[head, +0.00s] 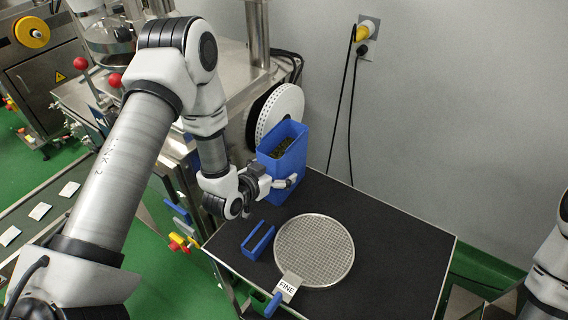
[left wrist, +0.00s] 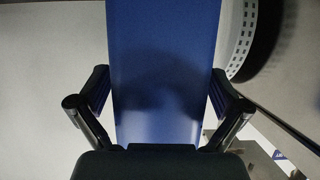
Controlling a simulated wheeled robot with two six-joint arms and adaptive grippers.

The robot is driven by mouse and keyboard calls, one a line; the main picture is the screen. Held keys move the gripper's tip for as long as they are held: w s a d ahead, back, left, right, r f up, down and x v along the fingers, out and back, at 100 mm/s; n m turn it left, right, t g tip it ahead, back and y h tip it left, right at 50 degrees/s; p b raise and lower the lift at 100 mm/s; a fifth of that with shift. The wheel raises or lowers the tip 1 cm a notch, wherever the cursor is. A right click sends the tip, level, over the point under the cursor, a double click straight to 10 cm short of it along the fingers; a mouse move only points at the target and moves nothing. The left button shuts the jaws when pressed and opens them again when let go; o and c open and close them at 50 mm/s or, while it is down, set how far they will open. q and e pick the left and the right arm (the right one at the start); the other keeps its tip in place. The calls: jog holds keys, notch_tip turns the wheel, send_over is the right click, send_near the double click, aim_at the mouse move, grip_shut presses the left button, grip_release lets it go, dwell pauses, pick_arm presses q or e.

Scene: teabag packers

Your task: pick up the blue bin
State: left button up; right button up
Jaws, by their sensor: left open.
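The blue bin (head: 283,152) stands upright on the black table top, near its back left corner, with dark greenish contents showing at its open top. In the left wrist view the bin's flat blue wall (left wrist: 163,60) fills the middle. My left gripper (head: 283,183) is at the bin's lower front side. In the left wrist view its two fingers (left wrist: 160,98) are open, one on each side of the bin wall. I cannot tell whether they touch it. Part of my right arm shows at the right edge of the head view, but its gripper is out of view.
A round mesh sieve (head: 315,250) labelled FINE and a small blue holder (head: 258,242) lie on the black table (head: 400,245). A white perforated reel (head: 280,108) and a steel machine stand behind and left of the bin. The table's right part is clear.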

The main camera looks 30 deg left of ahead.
pick_arm(q)
jog(key=shift+s, duration=0.2)
jog(key=shift+s+r, duration=0.1)
jog(key=shift+r, duration=0.05)
jog(key=c, duration=1.7)
